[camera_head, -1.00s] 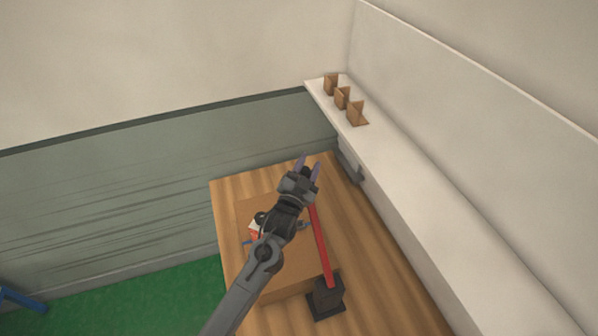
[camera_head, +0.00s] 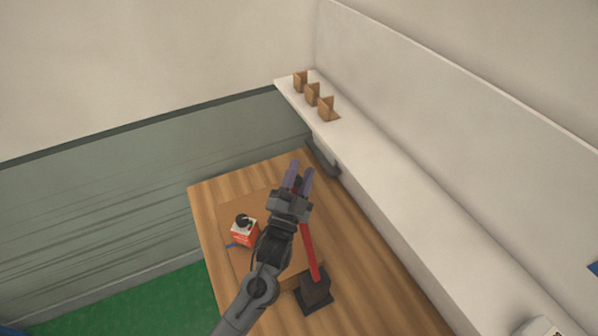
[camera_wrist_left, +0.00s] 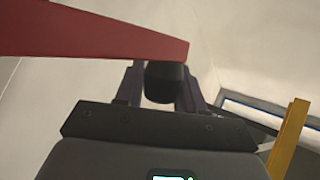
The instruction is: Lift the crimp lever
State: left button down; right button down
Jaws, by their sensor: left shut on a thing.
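The crimp lever (camera_head: 309,252) is a long red bar on a black base (camera_head: 315,291) at the table's right side. Its far part is hidden by my left gripper (camera_head: 299,176) in the head view. The gripper is shut on the dark grip at the lever's far end. In the left wrist view, the red bar (camera_wrist_left: 95,38) crosses the upper left, and the black round grip (camera_wrist_left: 164,82) sits between the fingers. My right gripper is not in view.
A brown board (camera_head: 228,212) lies on the wooden table (camera_head: 205,200) under my left arm. A red and white box (camera_head: 244,232) with a black top stands on it. A white ledge (camera_head: 385,185) with three small brown pieces (camera_head: 312,94) runs along the right wall.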

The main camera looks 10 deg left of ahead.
pick_arm(q)
jog(key=shift+s+d+r, duration=0.1)
jog(key=shift+d+r, duration=0.1)
jog(key=shift+r, duration=0.1)
jog(key=c, duration=1.1)
grip_release()
jog(key=o, duration=0.3)
jog(key=shift+s+f, duration=0.1)
jog(key=shift+f, duration=0.1)
jog(key=b+v, duration=0.3)
jog(key=v, duration=0.7)
jog(key=shift+s+f, duration=0.2)
jog(key=shift+s, duration=0.15)
